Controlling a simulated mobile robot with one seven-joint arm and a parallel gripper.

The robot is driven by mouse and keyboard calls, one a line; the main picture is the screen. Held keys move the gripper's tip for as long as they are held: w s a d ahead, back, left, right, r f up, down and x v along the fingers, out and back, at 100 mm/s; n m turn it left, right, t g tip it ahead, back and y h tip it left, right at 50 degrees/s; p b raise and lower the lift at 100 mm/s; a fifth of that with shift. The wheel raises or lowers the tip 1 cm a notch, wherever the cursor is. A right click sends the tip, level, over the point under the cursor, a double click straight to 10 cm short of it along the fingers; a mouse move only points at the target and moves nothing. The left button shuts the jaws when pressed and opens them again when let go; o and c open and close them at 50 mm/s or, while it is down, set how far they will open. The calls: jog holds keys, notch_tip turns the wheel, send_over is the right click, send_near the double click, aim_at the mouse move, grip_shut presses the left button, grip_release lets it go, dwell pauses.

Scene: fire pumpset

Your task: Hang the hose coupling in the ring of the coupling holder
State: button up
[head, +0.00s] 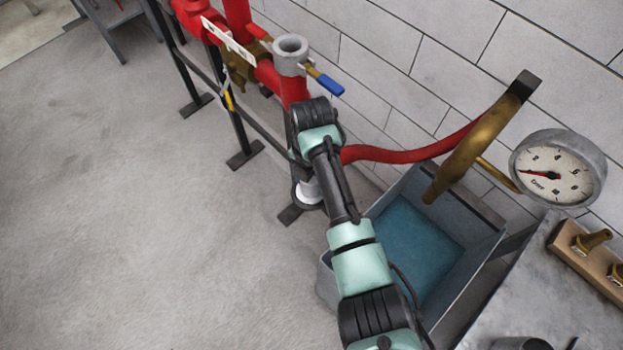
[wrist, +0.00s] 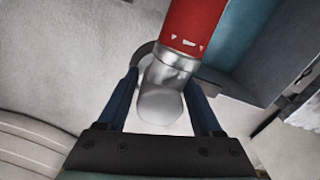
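The hose coupling (wrist: 165,85) is a silver metal cylinder on the end of the red hose (wrist: 195,25) in the wrist view. My gripper (wrist: 161,80) has its blue fingers on either side of the coupling and appears shut on it. A grey curved edge, seemingly the holder's ring (wrist: 212,77), shows on both sides of the coupling. I cannot tell whether the coupling is inside the ring or just over it. In the head view my wrist hides the fingers; a pale round end in a dark ring (head: 308,192) shows below it.
The red hose runs right to a brass piece (head: 465,150) by the wall. A blue-grey bin (head: 478,245) stands right of my arm, with a gauge (head: 558,170) beyond. Red pipework with a blue-handled valve (head: 325,81) stands behind. The floor at left is clear.

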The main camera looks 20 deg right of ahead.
jog(key=shift+o, duration=1.2)
jog(key=shift+f, duration=0.1)
notch_tip(320, 180, up, 13)
jog(key=shift+r+p, duration=0.1)
jog(key=shift+p, duration=0.2)
